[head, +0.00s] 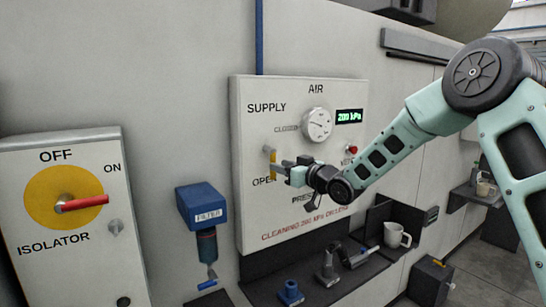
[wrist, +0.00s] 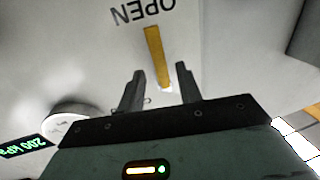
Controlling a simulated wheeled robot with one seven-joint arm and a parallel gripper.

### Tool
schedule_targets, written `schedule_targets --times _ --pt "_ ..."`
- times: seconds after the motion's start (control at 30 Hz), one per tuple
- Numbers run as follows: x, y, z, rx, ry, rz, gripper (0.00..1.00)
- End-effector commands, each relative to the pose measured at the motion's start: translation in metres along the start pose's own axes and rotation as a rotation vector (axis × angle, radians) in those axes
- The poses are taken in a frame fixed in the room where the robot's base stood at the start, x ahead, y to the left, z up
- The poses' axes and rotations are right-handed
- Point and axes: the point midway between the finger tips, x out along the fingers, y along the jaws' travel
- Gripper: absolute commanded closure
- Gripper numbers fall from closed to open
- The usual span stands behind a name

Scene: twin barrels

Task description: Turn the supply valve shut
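The supply valve's yellow lever (head: 273,165) is on the white AIR panel, under the word SUPPLY. It hangs roughly vertical, with its lower end at the OPEN label; CLOSED is printed higher up, to the right. My gripper (head: 283,163) is at the lever from the right, partly covering this area. In the wrist view, upside down, the yellow lever (wrist: 154,48) runs from near OPEN toward the gap between my fingers. My gripper (wrist: 160,70) is open there, with a finger on each side of the lever's line. I cannot tell whether either touches it.
A round gauge (head: 317,125) and a green display (head: 349,116) reading 200 kPa are above my gripper. A blue filter (head: 202,207) and an isolator box (head: 65,220) with a red handle are left. A shelf below holds fittings and a white mug (head: 396,236).

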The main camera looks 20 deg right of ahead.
Motion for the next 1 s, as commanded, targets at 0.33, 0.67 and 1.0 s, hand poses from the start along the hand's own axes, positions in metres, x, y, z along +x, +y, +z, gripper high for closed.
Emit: schedule_targets --times 0.33,0.67,1.0 --pt "0.042 0.0 -0.001 0.0 0.0 0.0 0.65" --pt "0.045 0.0 0.0 -0.001 -0.001 0.0 0.65" --pt "0.045 0.0 0.0 -0.004 -0.001 0.0 1.0"
